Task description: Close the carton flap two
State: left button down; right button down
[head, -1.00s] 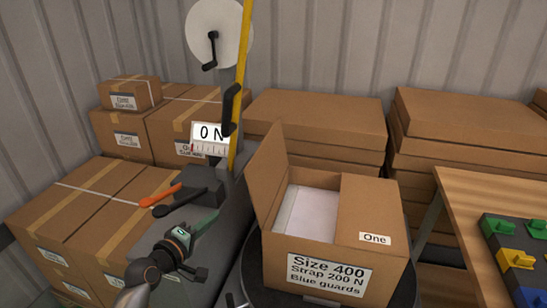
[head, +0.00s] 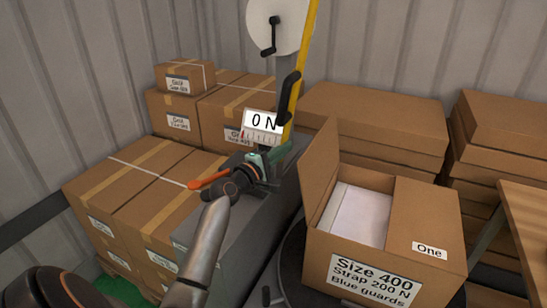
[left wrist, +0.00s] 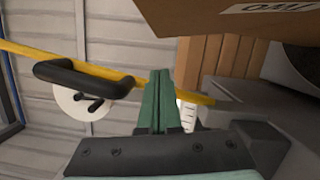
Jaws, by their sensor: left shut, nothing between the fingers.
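The open carton (head: 345,244) stands on a dark round turntable, with a front label reading Size 400, Strap 200 N, Blue guards. Its flap labelled One (head: 425,220) lies closed over the right side. The left flap, flap two (head: 319,178), stands up and leans outward, and a white item (head: 358,213) shows inside the carton. My left gripper (head: 270,163) is left of the flap and apart from it. In the left wrist view the green fingers (left wrist: 160,95) are together and empty, and the flap (left wrist: 200,18) with an upside-down label is above right. My right gripper is not in view.
Stacked cartons (head: 130,180) fill the left, and a wooden table (head: 527,205) is at right.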

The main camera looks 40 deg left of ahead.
pick_arm(q)
jog(key=shift+w+d+r+p, duration=0.2)
jog(key=shift+w+d+p, duration=0.2)
jog(key=shift+w+d, duration=0.45)
jog(key=shift+w+d+r+p, duration=0.2)
jog(key=shift+w+d+p, duration=0.25)
jog(key=shift+d, duration=0.6)
